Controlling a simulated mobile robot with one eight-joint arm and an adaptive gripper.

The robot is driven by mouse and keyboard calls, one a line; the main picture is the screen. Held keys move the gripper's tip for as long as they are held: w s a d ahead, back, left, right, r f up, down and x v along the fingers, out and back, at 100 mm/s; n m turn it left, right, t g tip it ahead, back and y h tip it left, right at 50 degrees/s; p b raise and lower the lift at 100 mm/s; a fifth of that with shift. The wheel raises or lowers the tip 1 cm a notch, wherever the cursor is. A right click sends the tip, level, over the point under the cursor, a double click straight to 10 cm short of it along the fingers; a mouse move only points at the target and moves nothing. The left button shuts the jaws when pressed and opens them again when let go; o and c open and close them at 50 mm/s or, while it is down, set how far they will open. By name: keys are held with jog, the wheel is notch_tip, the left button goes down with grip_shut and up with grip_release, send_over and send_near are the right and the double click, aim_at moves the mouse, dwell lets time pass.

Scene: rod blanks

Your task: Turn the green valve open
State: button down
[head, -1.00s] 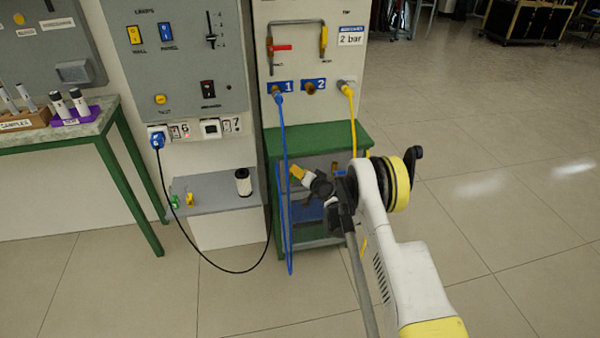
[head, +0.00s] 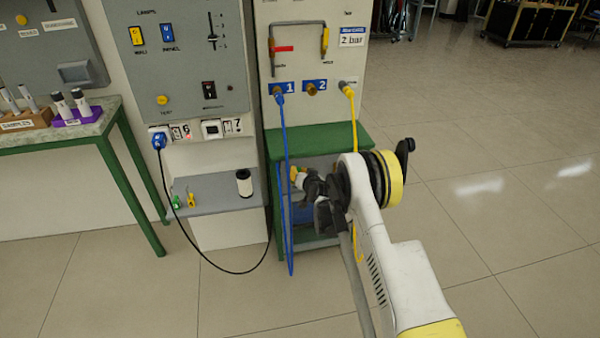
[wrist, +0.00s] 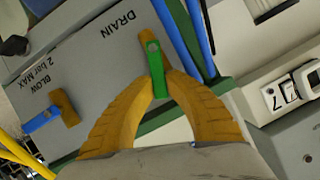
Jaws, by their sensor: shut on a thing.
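The green valve handle (wrist: 159,78) shows in the wrist view, hanging from a brass-coloured fitting (wrist: 148,42) on a grey panel below the word DRAIN. My gripper (wrist: 161,82) has its orange ribbed fingers on both sides of the handle, shut on it near its lower part. In the wrist view the handle points toward the gripper's palm. In the head view my gripper (head: 299,175) is at the front of the green-framed stand, and the green handle there is too small or hidden to make out.
A blue valve handle (wrist: 42,118) on a brass fitting sits beside it, near BLOW 2 bar MAX. A blue hose (head: 287,190) hangs left of my gripper, and a yellow hose (head: 352,120) runs down close to my arm. Open floor lies to the right.

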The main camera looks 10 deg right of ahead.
jog(key=shift+a+r+n+h, duration=0.15)
jog(key=shift+a+n+h, duration=0.8)
jog(key=shift+n, duration=0.35)
jog(key=shift+d, duration=0.1)
jog(key=c, duration=1.4)
grip_release()
jog(key=v, duration=1.2)
jog(key=shift+r, duration=0.1)
